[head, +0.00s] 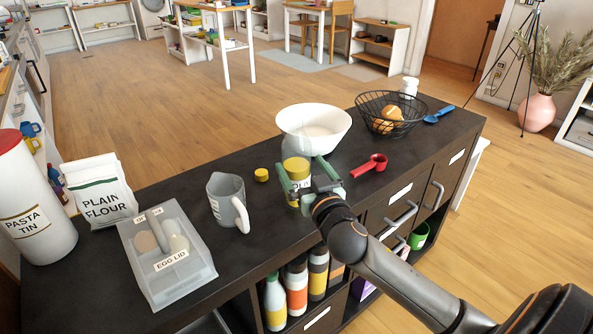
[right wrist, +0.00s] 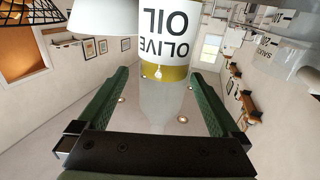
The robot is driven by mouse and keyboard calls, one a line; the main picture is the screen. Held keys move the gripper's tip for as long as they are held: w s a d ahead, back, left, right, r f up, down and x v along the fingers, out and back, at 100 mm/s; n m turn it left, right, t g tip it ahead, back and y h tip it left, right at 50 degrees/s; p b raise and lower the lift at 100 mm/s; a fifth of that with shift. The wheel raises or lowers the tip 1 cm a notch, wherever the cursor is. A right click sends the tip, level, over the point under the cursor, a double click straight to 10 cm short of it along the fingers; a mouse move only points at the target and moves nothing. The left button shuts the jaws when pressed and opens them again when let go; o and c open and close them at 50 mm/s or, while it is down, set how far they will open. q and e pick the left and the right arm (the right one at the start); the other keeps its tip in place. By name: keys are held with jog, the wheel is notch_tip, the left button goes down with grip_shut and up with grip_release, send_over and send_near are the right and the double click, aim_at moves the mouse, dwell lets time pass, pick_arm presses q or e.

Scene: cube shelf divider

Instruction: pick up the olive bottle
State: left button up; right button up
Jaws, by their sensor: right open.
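The olive oil bottle (head: 297,168) stands upright on the dark counter, in front of the white bowl. It has clear glass above, yellow below and a white label. My right gripper (head: 301,165) is open, its green fingers on either side of the bottle. In the right wrist view the upside-down label of the bottle (right wrist: 185,35) is just past the fingertips (right wrist: 161,78), with clear glass between the fingers and gaps at both sides. My left gripper is not in view.
A white bowl (head: 313,125) stands close behind the bottle. A measuring jug (head: 228,200) and a small yellow lid (head: 261,174) are to the left, a red scoop (head: 370,164) to the right. A wire basket (head: 391,113) stands further right.

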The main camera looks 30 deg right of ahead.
jog(key=x, duration=0.5)
jog(key=shift+w+a+f, duration=0.2)
jog(key=shift+w+f, duration=0.1)
jog(key=shift+c, duration=0.2)
grip_shut()
jog(key=shift+r, duration=0.1)
dwell(0.3)
